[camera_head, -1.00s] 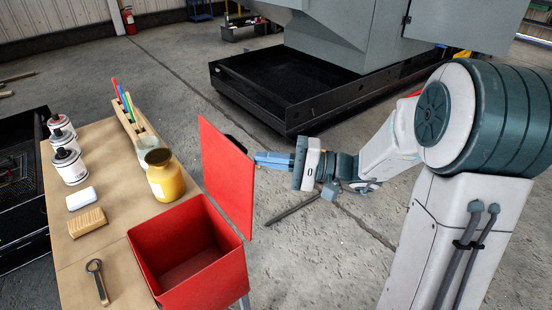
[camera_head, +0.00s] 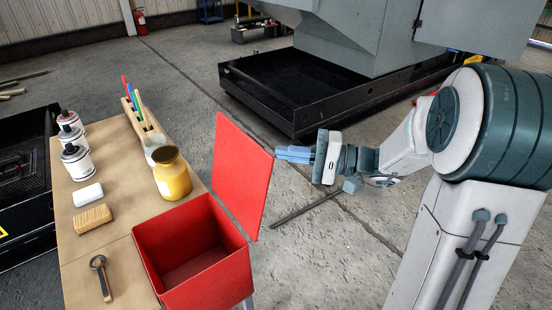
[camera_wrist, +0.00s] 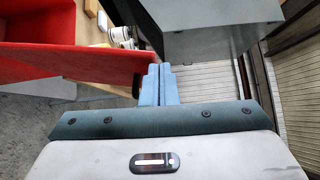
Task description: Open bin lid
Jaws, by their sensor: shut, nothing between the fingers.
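The red bin (camera_head: 195,255) stands at the right side of the table, its inside visible and empty. Its red lid (camera_head: 241,175) stands upright and open along the bin's right edge.
On the table (camera_head: 85,250) are a yellow jar (camera_head: 172,178), several white-and-black containers (camera_head: 77,162), a brush (camera_head: 93,218), a white block (camera_head: 88,195), a wrench (camera_head: 100,278) and a pen holder (camera_head: 142,118). A grey machine (camera_head: 350,40) stands behind.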

